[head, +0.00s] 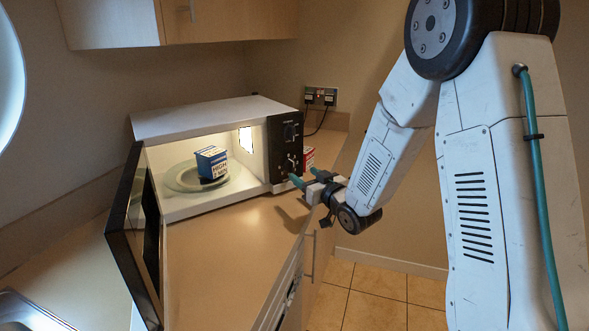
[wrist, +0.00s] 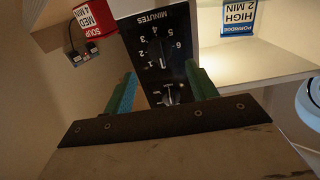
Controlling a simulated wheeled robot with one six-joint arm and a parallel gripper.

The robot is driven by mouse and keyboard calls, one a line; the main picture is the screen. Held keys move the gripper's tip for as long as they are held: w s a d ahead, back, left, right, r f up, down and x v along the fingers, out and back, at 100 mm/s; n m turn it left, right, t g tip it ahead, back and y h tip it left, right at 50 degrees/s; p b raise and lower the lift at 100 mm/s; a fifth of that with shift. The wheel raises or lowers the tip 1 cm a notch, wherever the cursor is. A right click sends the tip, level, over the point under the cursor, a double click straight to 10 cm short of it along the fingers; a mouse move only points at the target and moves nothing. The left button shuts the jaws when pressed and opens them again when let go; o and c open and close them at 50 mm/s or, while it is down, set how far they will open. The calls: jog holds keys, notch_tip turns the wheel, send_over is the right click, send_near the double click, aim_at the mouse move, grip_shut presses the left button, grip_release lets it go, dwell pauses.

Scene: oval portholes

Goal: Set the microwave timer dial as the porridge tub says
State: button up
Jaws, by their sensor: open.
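The blue-and-white porridge tub (head: 211,162) stands on the glass turntable inside the open, lit microwave (head: 205,115). In the wrist view, which is upside down, the porridge tub (wrist: 238,17) reads HIGH, 2 MIN. The timer dial (wrist: 155,53) is the black knob in the ring of numbers marked MINUTES; its exact setting is too small to tell. In the head view it is the lower dial (head: 292,161) on the black panel. My gripper (head: 308,177) is open and empty in front of the panel's lower part. Its green fingers (wrist: 160,76) are apart, and I see no contact with the dial.
A second dial (wrist: 170,93) is on the same panel, partly hidden low between my fingers. A red soup tub (wrist: 91,17) reading MED, 4 MIN stands beside the microwave. The microwave door (head: 128,225) hangs open at the left. The counter (head: 215,255) in front is clear.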

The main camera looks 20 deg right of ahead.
aim_at(294, 167)
jog(key=x, duration=0.6)
jog(key=shift+w+a, duration=0.1)
jog(key=shift+w, duration=0.05)
jog(key=shift+c, duration=0.4)
jog(key=c, duration=0.9)
